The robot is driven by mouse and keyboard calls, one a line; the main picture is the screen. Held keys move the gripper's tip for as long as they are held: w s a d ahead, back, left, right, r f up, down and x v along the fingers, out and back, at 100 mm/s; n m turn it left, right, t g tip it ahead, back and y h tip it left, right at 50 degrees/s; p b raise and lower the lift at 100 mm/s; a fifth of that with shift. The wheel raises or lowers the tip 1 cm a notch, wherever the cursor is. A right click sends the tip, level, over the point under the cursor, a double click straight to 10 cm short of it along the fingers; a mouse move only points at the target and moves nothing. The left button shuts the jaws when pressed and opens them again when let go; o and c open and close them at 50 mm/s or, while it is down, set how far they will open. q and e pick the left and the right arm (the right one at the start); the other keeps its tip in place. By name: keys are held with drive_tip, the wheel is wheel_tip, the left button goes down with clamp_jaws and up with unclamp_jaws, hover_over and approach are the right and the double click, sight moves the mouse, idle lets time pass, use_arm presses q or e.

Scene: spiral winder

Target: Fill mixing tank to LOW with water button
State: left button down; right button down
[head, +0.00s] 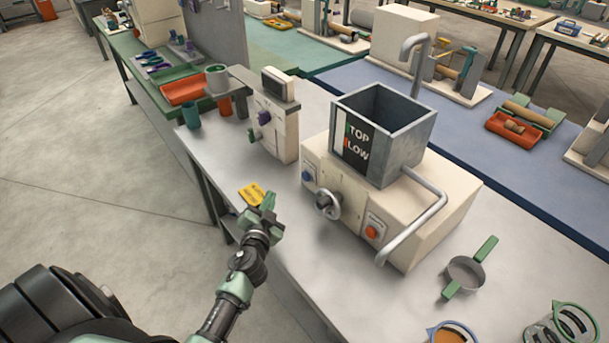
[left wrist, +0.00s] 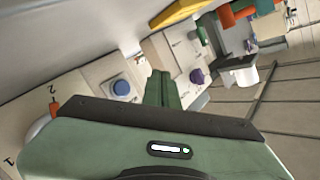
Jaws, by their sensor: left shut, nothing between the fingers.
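The mixing tank (head: 405,155) is a grey, open square box on a cream machine. Its front has a dark panel (head: 357,145) marked TOP and LOW; I cannot make out any water inside. A blue button (head: 306,176) is on the machine's front left, and it also shows in the left wrist view (left wrist: 122,87). An orange button (head: 371,232) is at the front right. My left gripper (head: 268,204) is shut and empty, in front of the machine and apart from the blue button. Its fingers show in the left wrist view (left wrist: 163,88). My right gripper is out of view.
A round grey knob (head: 327,204) sticks out between the buttons. A bent pipe (head: 425,215) runs down the machine's right side. A yellow card (head: 252,194) lies by my left gripper. A cream unit with a purple knob (head: 264,118) stands behind left. A grey strainer (head: 466,272) lies to the right.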

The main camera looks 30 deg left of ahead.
sight(306, 176)
use_arm(q)
drive_tip(key=w+d, duration=0.1)
drive_tip(key=w, duration=0.1)
drive_tip(key=w+d, duration=0.1)
drive_tip(key=w, duration=0.1)
drive_tip(key=w+d+b, duration=0.1)
drive_tip(key=w, duration=0.2)
drive_tip(key=shift+f, duration=0.1)
drive_tip(key=shift+w+d, duration=0.25)
drive_tip(key=shift+w, duration=0.35)
idle(1.8)
drive_tip(key=shift+w+d+b, duration=0.1)
drive_tip(key=shift+w+b, duration=0.25)
drive_tip(key=shift+b, duration=0.05)
